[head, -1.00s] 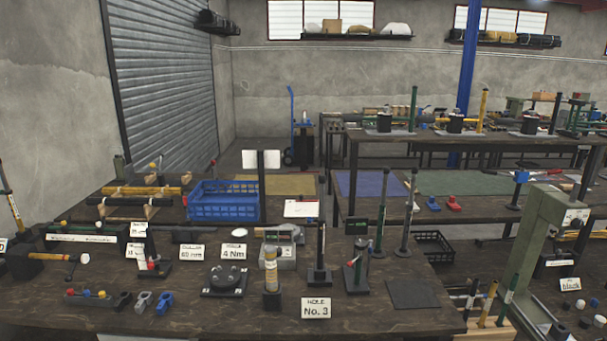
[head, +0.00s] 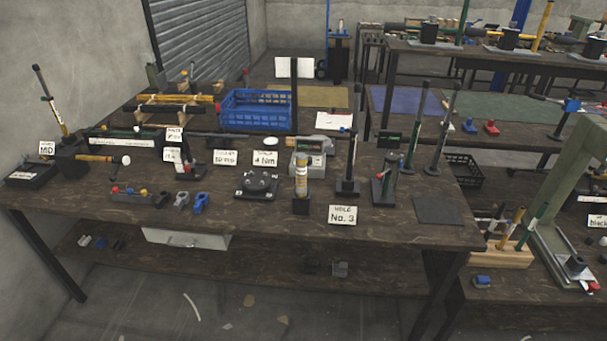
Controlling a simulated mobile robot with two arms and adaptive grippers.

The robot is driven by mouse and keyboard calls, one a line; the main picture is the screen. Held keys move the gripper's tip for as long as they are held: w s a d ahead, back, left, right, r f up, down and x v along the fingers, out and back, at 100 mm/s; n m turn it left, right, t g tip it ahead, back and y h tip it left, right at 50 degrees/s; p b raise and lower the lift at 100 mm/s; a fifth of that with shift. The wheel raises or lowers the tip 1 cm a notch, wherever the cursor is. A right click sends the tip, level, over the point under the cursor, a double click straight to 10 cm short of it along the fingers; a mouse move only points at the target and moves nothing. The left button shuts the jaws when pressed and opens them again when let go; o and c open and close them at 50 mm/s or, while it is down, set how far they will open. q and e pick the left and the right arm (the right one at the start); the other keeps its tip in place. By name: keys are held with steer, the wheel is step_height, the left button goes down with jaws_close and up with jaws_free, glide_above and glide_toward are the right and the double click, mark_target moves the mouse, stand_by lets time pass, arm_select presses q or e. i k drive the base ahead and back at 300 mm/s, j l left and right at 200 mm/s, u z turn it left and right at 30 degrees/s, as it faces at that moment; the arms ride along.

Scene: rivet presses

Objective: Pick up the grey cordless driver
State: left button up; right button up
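I cannot pick out the grey cordless driver with certainty. A small grey block-like piece (head: 182,200) lies near the front of the main bench, beside a similar blue piece (head: 201,203). Another small grey object (head: 340,268) sits on the lower shelf under the bench. A larger grey device (head: 304,163) with a tool-like part across its top stands mid-bench. These are too small to identify surely. Neither of my grippers is in the head view.
A wooden rack (head: 500,254) with upright tools stands at the right. Floor in front looks mostly clear.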

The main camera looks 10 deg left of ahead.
mark_target(301, 158)
steer(key=i+j+u, duration=0.25)
steer(key=i, duration=0.2)
steer(key=i+u, duration=0.25)
steer(key=i, duration=0.15)
